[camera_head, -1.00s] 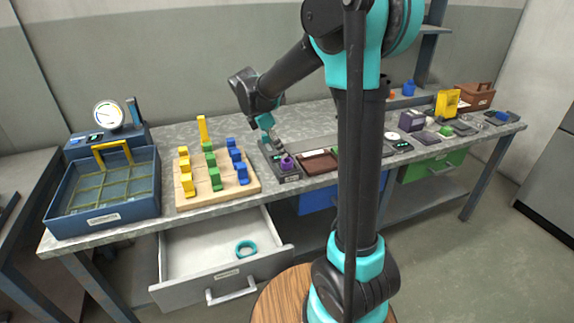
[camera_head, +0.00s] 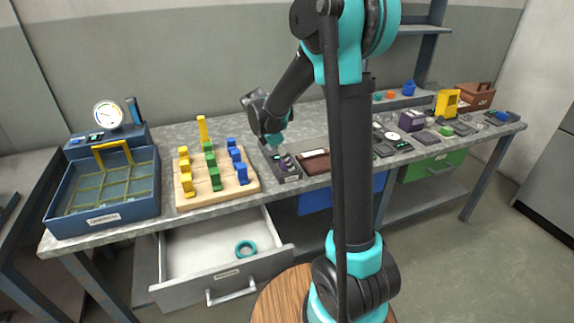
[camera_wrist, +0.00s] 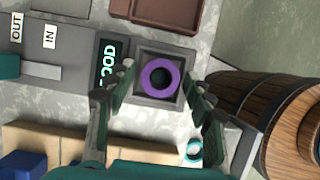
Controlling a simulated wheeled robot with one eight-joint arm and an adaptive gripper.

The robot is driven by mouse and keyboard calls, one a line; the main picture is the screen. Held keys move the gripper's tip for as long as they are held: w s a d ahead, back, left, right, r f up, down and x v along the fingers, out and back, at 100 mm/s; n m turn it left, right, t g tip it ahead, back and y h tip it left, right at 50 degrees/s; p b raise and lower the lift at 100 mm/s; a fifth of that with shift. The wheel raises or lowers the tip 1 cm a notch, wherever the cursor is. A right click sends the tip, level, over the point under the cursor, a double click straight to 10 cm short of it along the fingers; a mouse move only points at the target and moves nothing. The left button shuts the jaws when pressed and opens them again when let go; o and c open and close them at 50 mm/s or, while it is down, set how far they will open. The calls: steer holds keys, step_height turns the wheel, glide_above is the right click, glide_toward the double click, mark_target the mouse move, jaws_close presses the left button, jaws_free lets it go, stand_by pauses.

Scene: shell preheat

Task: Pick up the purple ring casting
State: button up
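The purple ring casting (camera_wrist: 146,87) sits flat in the dark square nest of a grey gauge block, seen from above in the wrist view. It shows small and partly covered in the head view (camera_head: 287,161). My gripper (camera_wrist: 160,82) is open, with one finger on each side of the nest and the ring between them. I cannot tell how far the fingertips are above the ring. The gauge block (camera_head: 289,178) has a display reading GOOD in green beside the nest (camera_wrist: 110,63).
A wooden peg board (camera_head: 205,200) with yellow, green and blue pieces stands to the left. A brown tray (camera_head: 315,163) lies just right of the gauge. Below, an open drawer (camera_head: 190,245) holds a teal ring (camera_head: 245,249). A blue basket tray (camera_head: 103,222) is at far left.

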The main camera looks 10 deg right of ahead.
jaws_close()
steer(key=shift+r, duration=0.15)
